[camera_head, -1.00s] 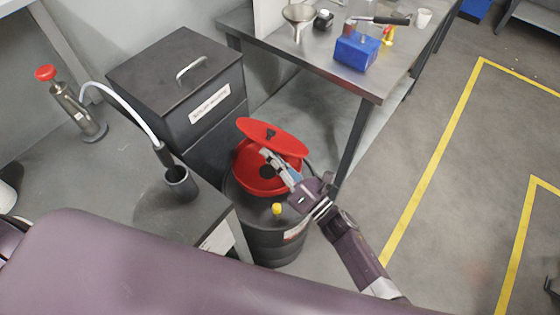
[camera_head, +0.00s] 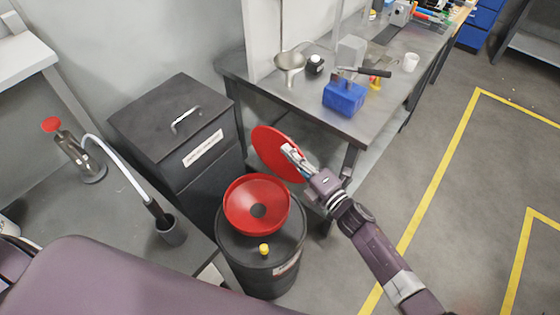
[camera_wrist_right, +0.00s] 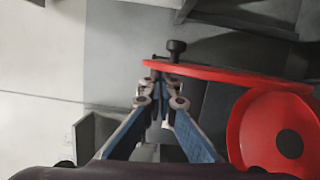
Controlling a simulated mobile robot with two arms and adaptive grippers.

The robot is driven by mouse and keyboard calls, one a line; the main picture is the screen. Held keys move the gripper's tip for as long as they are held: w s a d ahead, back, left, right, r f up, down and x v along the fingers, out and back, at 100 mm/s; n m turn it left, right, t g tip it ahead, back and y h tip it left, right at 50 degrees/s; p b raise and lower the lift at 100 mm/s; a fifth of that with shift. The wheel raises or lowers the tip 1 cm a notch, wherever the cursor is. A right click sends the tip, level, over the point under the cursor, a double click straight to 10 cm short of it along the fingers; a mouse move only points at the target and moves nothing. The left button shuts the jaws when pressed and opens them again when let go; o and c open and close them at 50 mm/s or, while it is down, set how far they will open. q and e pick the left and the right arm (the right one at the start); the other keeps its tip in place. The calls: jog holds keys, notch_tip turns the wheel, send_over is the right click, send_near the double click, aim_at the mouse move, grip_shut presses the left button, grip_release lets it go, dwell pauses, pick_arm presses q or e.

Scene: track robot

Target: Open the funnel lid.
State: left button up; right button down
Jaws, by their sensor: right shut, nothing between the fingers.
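The red funnel (camera_head: 240,212) sits on top of a black drum (camera_head: 235,248), its bowl and dark centre hole in plain view. Its red lid (camera_head: 268,148) stands steeply raised at the funnel's far side. My right gripper (camera_head: 290,152) is shut and empty, in front of the lid's inner face; I cannot tell if it touches. In the right wrist view, the gripper (camera_wrist_right: 160,88) points at the lid (camera_wrist_right: 215,74), seen nearly edge-on, with a dark knob (camera_wrist_right: 176,46) on its far side. The funnel (camera_wrist_right: 250,130) shows at right there. My left gripper is not in view.
A black cabinet (camera_head: 165,125) with a handle stands left of the drum. A metal table (camera_head: 375,125) behind holds a blue box (camera_head: 344,97) and a metal funnel (camera_head: 289,62). A grey bench (camera_head: 110,215) is at left. Floor at right is clear.

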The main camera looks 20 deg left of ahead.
jog(key=shift+w+d+r, duration=0.1)
jog(key=shift+w+d, duration=0.05)
jog(key=shift+w, duration=0.2)
jog(key=shift+w+d+b, duration=0.4)
jog(key=shift+w+b, duration=0.3)
jog(key=shift+w, duration=0.1)
jog(key=shift+w+r, duration=0.1)
jog(key=shift+w, duration=0.15)
